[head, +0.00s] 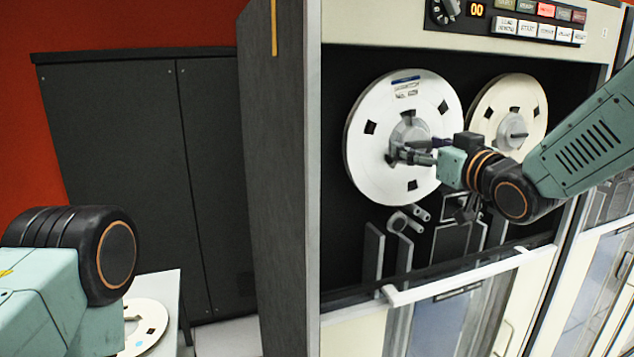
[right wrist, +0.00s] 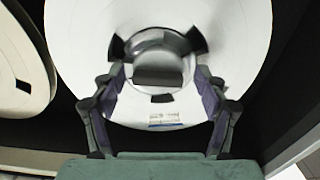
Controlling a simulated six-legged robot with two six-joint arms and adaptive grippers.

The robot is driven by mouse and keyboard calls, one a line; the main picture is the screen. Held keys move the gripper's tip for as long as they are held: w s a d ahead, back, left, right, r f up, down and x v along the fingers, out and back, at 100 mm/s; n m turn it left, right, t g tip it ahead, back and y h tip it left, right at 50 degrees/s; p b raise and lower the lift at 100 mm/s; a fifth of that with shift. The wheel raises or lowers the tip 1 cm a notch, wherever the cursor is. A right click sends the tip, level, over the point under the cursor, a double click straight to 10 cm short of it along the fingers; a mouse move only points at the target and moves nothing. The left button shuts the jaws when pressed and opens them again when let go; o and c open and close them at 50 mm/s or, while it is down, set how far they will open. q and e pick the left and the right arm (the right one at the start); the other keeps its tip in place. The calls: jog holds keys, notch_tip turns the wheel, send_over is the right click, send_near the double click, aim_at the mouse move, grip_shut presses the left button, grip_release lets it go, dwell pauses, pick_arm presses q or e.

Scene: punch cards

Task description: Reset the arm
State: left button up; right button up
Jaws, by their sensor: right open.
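My right gripper (head: 408,152) is at the hub of the left white tape reel (head: 371,165), which is mounted on the tape drive. In the right wrist view its fingers (right wrist: 160,78) are spread on either side of the silver hub (right wrist: 158,58), with the reel (right wrist: 230,35) behind them. The gripper is open; I cannot tell whether its fingertips touch the reel. My left arm shows at the lower left in the head view, but its gripper is out of view.
A second reel (head: 535,95) sits to the right on the drive (head: 340,230). A control panel (head: 540,22) with buttons is above. A door frame with a white handle (head: 450,278) runs below. Another reel (head: 145,326) lies low at left, before a dark cabinet (head: 120,150).

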jog(key=shift+d+n, duration=0.15)
jog(key=shift+n, duration=0.65)
jog(key=shift+s+d+r+n, duration=0.1)
jog(key=shift+s+n, duration=0.1)
jog(key=shift+n, duration=0.4)
jog(key=shift+s+d+r+n, duration=0.1)
jog(key=shift+s+n, duration=0.1)
jog(key=shift+n, duration=0.4)
jog(key=shift+w+a+f+n, duration=0.1)
jog(key=shift+w+a+n, duration=0.05)
jog(key=shift+n, duration=0.4)
jog(key=shift+w+a+f+n, duration=0.1)
jog(key=shift+w+n, duration=0.05)
jog(key=shift+n, duration=1.2)
jog(key=shift+s+d+r+n, duration=0.2)
jog(key=shift+s+n, duration=0.05)
jog(key=shift+n, duration=0.75)
jog(key=shift+s+d+f+b, duration=0.15)
jog(key=shift+s+b, duration=0.15)
jog(key=shift+s, duration=0.35)
jog(key=shift+s+d, duration=0.1)
jog(key=shift+d, duration=0.05)
